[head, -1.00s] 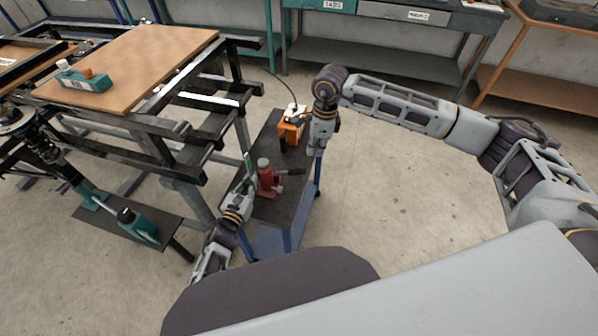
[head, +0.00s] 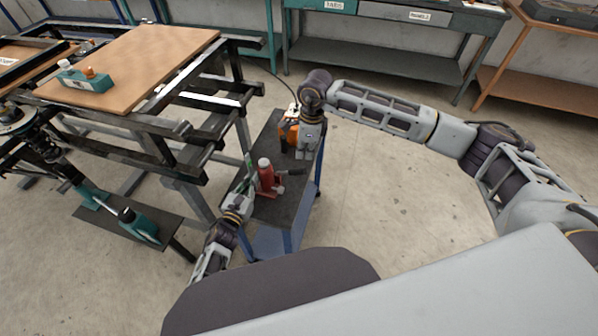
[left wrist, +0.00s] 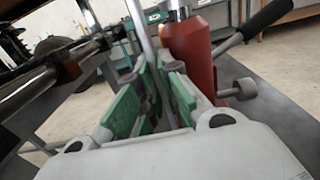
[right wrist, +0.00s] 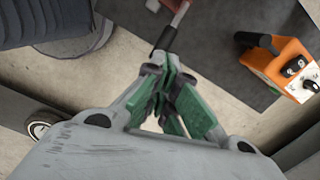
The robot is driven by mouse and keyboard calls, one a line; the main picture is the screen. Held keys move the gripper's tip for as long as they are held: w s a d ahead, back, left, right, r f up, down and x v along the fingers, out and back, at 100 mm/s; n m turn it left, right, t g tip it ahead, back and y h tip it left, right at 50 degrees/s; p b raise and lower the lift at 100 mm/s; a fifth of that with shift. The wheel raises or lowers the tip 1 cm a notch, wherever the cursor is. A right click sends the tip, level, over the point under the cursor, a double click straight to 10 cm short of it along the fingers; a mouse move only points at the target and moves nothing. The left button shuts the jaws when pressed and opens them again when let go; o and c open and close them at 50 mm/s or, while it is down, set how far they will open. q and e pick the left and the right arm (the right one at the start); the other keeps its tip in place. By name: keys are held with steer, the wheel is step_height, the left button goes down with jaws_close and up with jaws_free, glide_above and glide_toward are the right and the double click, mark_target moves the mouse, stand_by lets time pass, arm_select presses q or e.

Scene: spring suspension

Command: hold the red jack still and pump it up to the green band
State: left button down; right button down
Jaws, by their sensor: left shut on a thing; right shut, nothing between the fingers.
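The red jack (head: 265,181) stands upright on a dark trolley top, its black pump handle (head: 294,171) pointing right. My left gripper (head: 241,190) is beside it. In the left wrist view its green-padded fingers (left wrist: 152,90) are shut around a thin grey upright rod (left wrist: 143,35), with the jack (left wrist: 190,50) just to their right. A green band (head: 248,159) shows on the upright beside the jack. My right gripper (head: 301,154) is shut and empty above the trolley, behind the handle. In the right wrist view the black handle end (right wrist: 165,40) is just beyond its fingertips (right wrist: 165,82).
An orange box (right wrist: 287,68) with a dial sits on the trolley, partly hidden by my right gripper in the head view. A black metal frame with a wooden board (head: 135,65) stands left. Floor right of the trolley is clear.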

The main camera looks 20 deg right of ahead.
mark_target(302, 174)
steer(key=shift+f, duration=0.1)
stand_by(0.3)
steer(key=shift+a+f, duration=0.15)
steer(key=shift+f, duration=1.45)
steer(key=shift+a+f, duration=0.1)
steer(key=shift+f, duration=1.5)
steer(key=shift+a+f, duration=0.1)
steer(key=shift+f, duration=0.2)
steer(key=shift+w+f, duration=0.1)
steer(key=shift+f, duration=2)
